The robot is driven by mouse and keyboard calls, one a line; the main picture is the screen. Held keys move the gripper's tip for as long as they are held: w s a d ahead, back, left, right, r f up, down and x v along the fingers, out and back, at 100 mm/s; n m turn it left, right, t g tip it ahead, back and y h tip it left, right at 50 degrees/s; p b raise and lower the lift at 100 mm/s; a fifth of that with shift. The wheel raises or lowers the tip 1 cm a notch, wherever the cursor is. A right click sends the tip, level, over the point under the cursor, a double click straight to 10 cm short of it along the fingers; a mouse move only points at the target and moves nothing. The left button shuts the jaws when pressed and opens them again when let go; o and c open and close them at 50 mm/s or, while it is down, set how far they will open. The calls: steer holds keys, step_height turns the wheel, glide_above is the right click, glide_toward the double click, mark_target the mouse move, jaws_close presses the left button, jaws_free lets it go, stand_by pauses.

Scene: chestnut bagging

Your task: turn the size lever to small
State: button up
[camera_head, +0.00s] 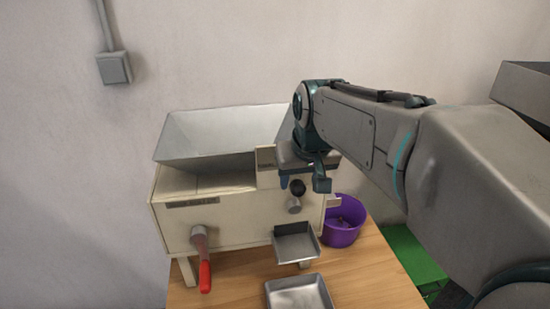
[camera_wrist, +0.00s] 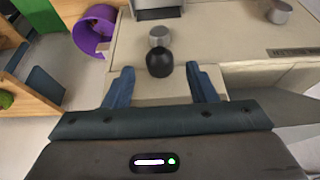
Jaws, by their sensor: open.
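The cream machine (camera_head: 240,226) stands on the wooden table. On its front at the right is a short lever with a round black knob (camera_head: 298,187) and a grey hub (camera_head: 294,205). In the wrist view the black knob (camera_wrist: 160,63) sits between my two blue fingertips, with a gap on each side, and its grey hub (camera_wrist: 159,37) shows just beyond. My gripper (camera_head: 307,184) is open around the knob; I cannot tell whether it touches. A second lever with a red handle (camera_head: 205,276) hangs down at the machine's front left.
A metal hopper (camera_head: 205,138) tops the machine. Below the knob are a chute (camera_head: 296,242) and a metal tray (camera_head: 299,292) on the table (camera_head: 235,296). A green surface (camera_head: 412,254) lies beyond the table's right edge.

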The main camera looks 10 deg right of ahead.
mark_target(296, 200)
steer(key=shift+x, duration=1.35)
jaws_close()
